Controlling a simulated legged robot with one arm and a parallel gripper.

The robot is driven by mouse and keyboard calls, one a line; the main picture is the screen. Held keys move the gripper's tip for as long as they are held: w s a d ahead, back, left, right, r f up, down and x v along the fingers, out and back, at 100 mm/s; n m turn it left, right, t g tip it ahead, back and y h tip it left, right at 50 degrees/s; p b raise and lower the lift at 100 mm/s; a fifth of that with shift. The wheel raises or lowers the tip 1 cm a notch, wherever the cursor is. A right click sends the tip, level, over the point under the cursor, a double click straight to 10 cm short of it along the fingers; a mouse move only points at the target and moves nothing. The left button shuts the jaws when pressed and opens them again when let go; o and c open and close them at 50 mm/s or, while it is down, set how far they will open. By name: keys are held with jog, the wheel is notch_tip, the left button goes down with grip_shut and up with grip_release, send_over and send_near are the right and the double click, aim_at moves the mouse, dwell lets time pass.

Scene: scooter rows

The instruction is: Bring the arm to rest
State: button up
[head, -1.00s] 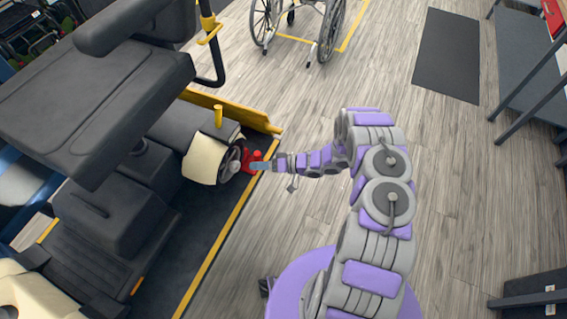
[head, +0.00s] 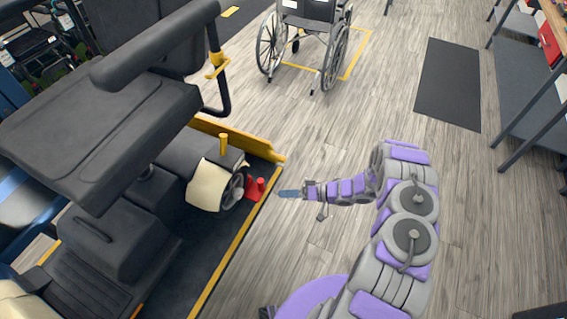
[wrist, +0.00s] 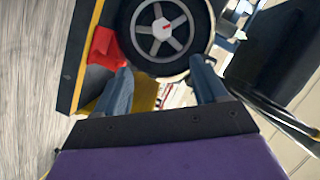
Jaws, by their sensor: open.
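My gripper (head: 290,194) is at the end of my purple and grey arm, stretched out to the left over the wooden floor. Its blue fingers are open in the wrist view (wrist: 160,90), with nothing held between them. A red wheel chock (head: 256,189) sits on the dark platform against the scooter's rear wheel (head: 233,190). A clear gap separates the fingertips from the chock in the head view. In the wrist view the red chock (wrist: 104,48) lies left of the wheel (wrist: 160,30), beyond the fingers.
The scooter (head: 100,130) stands on a dark platform with yellow edges (head: 240,240) at left. A wheelchair (head: 305,40) is at the back within a yellow floor outline. A dark mat (head: 448,85) and a metal workbench (head: 530,90) are at right. The floor between is clear.

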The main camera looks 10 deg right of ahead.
jog(key=w+d+r+t+h, duration=0.3)
jog(key=w+d+r+h, duration=0.65)
jog(key=w+d, duration=0.3)
jog(key=d+r+m+h, duration=0.1)
jog(key=d+r+h, duration=0.6)
jog(key=r, duration=0.5)
jog(key=s+r+m+g+h, duration=0.2)
jog(key=s+r+h, duration=0.1)
jog(key=s+r, duration=0.6)
jog(key=s+a+r+g+y, duration=0.1)
jog(key=s+a, duration=0.5)
jog(key=s, duration=0.6)
jog(key=s+a+r+g+y, duration=0.2)
jog(key=s+a+r+g, duration=0.2)
jog(key=s, duration=0.9)
jog(key=s+a+r+g+y, duration=0.1)
jog(key=s+a+r+g, duration=0.1)
jog(key=s+a, duration=0.8)
jog(key=s, duration=0.3)
jog(key=shift+s+r+g+y, duration=0.15)
jog(key=shift+s+g+y, duration=0.05)
jog(key=shift+g+y, duration=0.2)
